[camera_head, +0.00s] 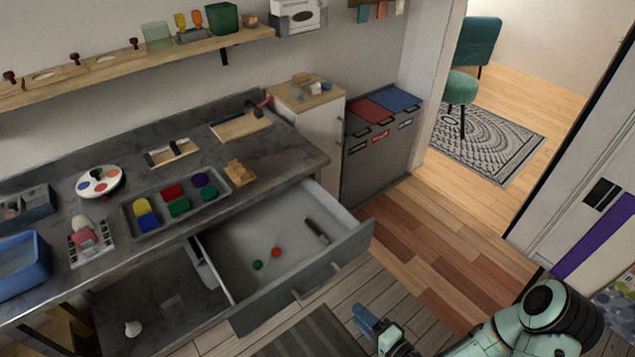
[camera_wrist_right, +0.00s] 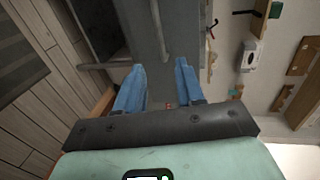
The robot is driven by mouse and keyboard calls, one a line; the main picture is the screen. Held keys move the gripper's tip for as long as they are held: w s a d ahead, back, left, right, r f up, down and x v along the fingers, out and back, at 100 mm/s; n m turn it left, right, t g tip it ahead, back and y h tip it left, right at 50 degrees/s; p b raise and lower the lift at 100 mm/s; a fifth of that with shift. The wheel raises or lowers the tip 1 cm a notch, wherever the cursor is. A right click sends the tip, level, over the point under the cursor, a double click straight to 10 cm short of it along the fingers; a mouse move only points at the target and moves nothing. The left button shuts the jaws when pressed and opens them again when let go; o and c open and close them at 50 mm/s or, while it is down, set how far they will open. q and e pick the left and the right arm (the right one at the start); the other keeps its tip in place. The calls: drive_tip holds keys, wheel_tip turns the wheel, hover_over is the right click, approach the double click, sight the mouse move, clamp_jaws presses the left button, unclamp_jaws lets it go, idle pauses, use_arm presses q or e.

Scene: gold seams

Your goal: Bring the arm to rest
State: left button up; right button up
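My right arm (camera_head: 545,320) comes in from the lower right of the head view, teal with black joints. My right gripper (camera_head: 372,322) has blue fingers and hangs in front of the open drawer, apart from it, over the floor. In the right wrist view, the two blue fingers (camera_wrist_right: 160,85) stand apart with a clear gap and nothing held between them. My left gripper is not in view.
The open grey drawer (camera_head: 358,240) juts out from the counter (camera_head: 285,150), with a red ball (camera_head: 276,252), a green ball (camera_head: 257,265) and a dark cylinder (camera_head: 317,231) inside. Wooden floor (camera_head: 425,235) is free at the right.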

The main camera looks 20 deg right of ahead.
drive_tip(key=s+a+f+n+g+p, duration=0.5)
drive_tip(key=a+f+g, duration=0.15)
drive_tip(key=f, duration=0.25)
drive_tip(key=s+a+f+n+g+h+p, duration=0.1)
drive_tip(key=s+a+f+n+g+p, duration=0.1)
drive_tip(key=s+g, duration=0.7)
drive_tip(key=s+a+n+p, duration=0.1)
drive_tip(key=s+n+p, duration=0.1)
drive_tip(key=s+n, duration=0.1)
drive_tip(key=shift+f+h, duration=0.25)
drive_tip(key=shift+h, duration=0.15)
drive_tip(key=shift+s, duration=0.1)
drive_tip(key=shift+o, duration=0.4)
